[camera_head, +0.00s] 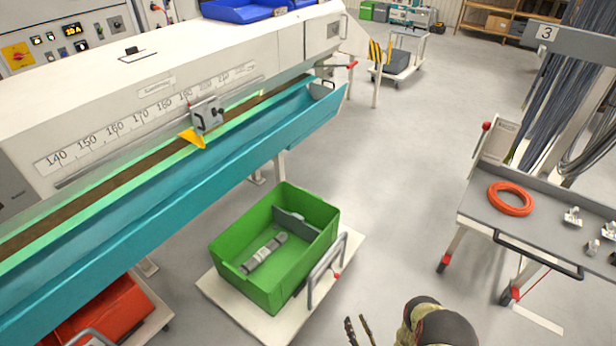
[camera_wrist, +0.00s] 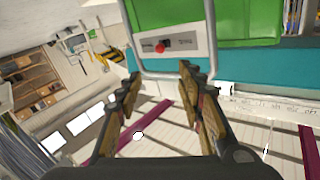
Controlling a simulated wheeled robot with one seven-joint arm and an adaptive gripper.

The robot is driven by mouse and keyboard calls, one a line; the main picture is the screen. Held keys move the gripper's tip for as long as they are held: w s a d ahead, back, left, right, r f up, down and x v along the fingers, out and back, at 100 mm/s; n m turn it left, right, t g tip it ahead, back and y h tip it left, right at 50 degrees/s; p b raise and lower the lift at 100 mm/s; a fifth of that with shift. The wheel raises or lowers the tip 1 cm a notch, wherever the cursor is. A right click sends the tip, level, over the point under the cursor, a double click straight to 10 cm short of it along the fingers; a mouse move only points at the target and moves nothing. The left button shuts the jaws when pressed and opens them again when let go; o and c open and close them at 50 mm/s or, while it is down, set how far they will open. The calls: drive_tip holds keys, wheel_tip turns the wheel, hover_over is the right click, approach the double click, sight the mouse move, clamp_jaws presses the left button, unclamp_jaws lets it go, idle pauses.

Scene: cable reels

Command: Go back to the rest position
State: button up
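My gripper (camera_head: 358,322) shows at the bottom edge of the head view, low and to the right of the green crate (camera_head: 230,276). Part of my arm shows beside it. In the wrist view my gripper (camera_wrist: 160,78) has its two fingers apart with nothing between them, so it is open and empty. The green crate (camera_wrist: 245,22) and a cart handle show beyond the fingertips there. In the head view the crate stands on a low white cart (camera_head: 232,304) and holds a grey object (camera_head: 264,251).
A long machine with a number scale and teal trough (camera_head: 250,150) fills the left. A red crate (camera_head: 105,312) is below it. At right a grey cart (camera_head: 545,230) bears an orange cable coil (camera_head: 512,198) and small fittings. Clear floor (camera_head: 400,150) lies between.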

drive_tip(key=w+d+r+n+g+h+p, duration=0.1)
drive_tip(key=w+d+r+g, duration=0.15)
drive_tip(key=w+r, duration=0.8)
drive_tip(key=w+d+r+n+g+h, duration=0.1)
drive_tip(key=w+d+r, duration=0.3)
drive_tip(key=w+r, duration=0.65)
drive_tip(key=w+d+r+g+h, duration=0.1)
drive_tip(key=w+r, duration=0.2)
drive_tip(key=r, duration=0.8)
drive_tip(key=w+d+r+g+h, duration=0.1)
drive_tip(key=w+r+h, duration=0.15)
drive_tip(key=r, duration=0.95)
drive_tip(key=s+a+r+m+g+p, duration=0.1)
drive_tip(key=s+r, duration=0.7)
drive_tip(key=r, duration=0.3)
drive_tip(key=s+a+r+m+g+p, duration=0.1)
drive_tip(key=s+r+g, duration=0.1)
drive_tip(key=s+r, duration=0.7)
drive_tip(key=s+a+r+g, duration=0.1)
drive_tip(key=s+a+r, duration=0.2)
drive_tip(key=s, duration=1.2)
drive_tip(key=s+a+r+m+g, duration=0.1)
drive_tip(key=s+r, duration=0.5)
drive_tip(key=s, duration=0.9)
drive_tip(key=shift+a+g+p, duration=0.3)
drive_tip(key=shift+a+g, duration=0.25)
drive_tip(key=shift+a, duration=0.5)
